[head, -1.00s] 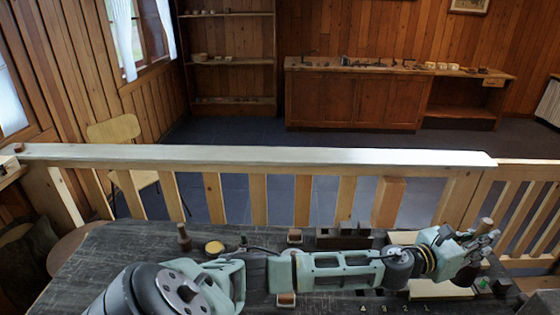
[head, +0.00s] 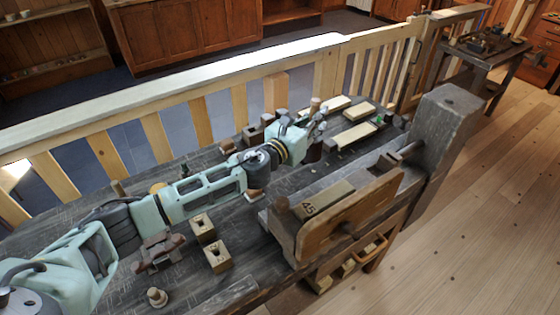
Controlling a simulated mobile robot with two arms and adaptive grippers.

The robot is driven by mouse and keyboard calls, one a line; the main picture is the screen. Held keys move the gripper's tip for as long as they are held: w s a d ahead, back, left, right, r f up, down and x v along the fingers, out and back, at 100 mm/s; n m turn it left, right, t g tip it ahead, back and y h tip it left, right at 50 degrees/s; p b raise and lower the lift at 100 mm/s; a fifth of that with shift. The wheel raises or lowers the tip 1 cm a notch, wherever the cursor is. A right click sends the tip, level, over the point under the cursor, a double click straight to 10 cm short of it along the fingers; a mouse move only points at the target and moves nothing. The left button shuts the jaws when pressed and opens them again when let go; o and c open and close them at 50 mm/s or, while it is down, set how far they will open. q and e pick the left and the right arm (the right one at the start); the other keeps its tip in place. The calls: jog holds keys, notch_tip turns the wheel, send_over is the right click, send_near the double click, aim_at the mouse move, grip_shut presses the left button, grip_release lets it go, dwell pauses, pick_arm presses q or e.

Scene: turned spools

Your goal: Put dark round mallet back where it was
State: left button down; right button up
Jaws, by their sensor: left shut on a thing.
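My left arm reaches across the dark workbench (head: 215,265) from the left. Its gripper (head: 318,127) is at the bench's far side, shut on the dark round mallet (head: 313,151). The mallet's pale wooden handle end (head: 315,103) sticks up above the fingers, and its dark head shows below them. The mallet looks roughly upright; the fingers cover its middle. I cannot tell whether the head touches the bench. My right gripper is not in view.
A vise with a wooden jaw board (head: 345,220) fills the bench's right front. Two square blocks with holes (head: 217,256) and a small turned knob (head: 156,297) stand nearer. Pale boards (head: 355,134) lie beyond the gripper. A wooden railing (head: 180,95) runs behind the bench.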

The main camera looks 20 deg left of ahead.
pick_arm(q)
jog(key=s+a+f+b, duration=0.3)
jog(key=a+f, duration=0.3)
jog(key=f, duration=0.2)
jog(key=shift+s+a+f, duration=0.3)
jog(key=shift+s+a, duration=0.1)
jog(key=shift+s, duration=0.35)
jog(key=shift+f+b, duration=0.2)
jog(key=shift+b, duration=0.1)
jog(key=c, duration=1.6)
grip_release()
